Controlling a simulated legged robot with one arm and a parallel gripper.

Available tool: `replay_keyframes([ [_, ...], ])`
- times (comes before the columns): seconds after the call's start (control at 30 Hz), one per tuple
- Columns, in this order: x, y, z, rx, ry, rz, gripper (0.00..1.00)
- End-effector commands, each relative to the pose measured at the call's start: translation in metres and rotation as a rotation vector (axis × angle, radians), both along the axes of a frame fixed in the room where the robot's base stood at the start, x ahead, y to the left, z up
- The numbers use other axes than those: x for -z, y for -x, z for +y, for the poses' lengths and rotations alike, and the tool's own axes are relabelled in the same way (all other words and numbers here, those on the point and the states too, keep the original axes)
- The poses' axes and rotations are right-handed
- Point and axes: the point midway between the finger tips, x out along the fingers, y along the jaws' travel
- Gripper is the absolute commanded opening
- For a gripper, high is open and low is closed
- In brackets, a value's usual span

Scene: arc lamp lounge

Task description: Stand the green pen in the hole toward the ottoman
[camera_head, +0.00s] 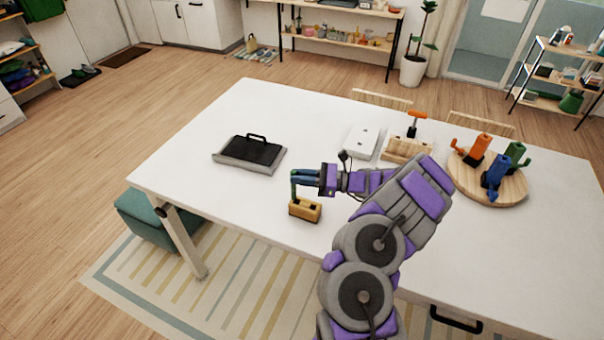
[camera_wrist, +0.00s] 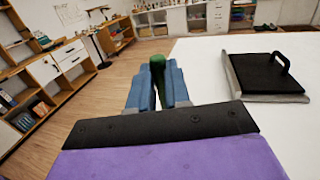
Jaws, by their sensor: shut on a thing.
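The green pen (camera_head: 294,187) is upright in the head view, with its lower end at the left end of a small yellow block (camera_head: 306,210). That left end is the one toward the teal ottoman (camera_head: 150,216). I cannot tell whether the pen tip is inside a hole or just above it. My gripper (camera_head: 298,175) is shut on the pen's upper part, reaching in from the right. In the wrist view the pen's green top (camera_wrist: 157,63) shows between the blue fingers (camera_wrist: 157,88); the block is hidden there.
A black-topped grey tray with a handle (camera_head: 250,152) lies left behind my gripper. A white box (camera_head: 361,140), a wooden rack with an orange-handled tool (camera_head: 408,149) and a round board (camera_head: 510,190) with coloured objects stand to the right. The white table's front left is clear.

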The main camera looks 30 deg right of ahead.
Motion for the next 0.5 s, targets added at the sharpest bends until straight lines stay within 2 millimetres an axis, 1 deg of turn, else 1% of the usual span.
replay_keyframes([
  [0.03, 0.0037, -0.0001, -0.0030, 0.002, 0.000, 0.001, 0.00],
  [0.2, 0.0053, 0.0002, -0.0053, 0.002, -0.002, 0.002, 0.00],
  [0.5, 0.0033, 0.0003, 0.0011, -0.001, 0.001, 0.001, 0.00],
])
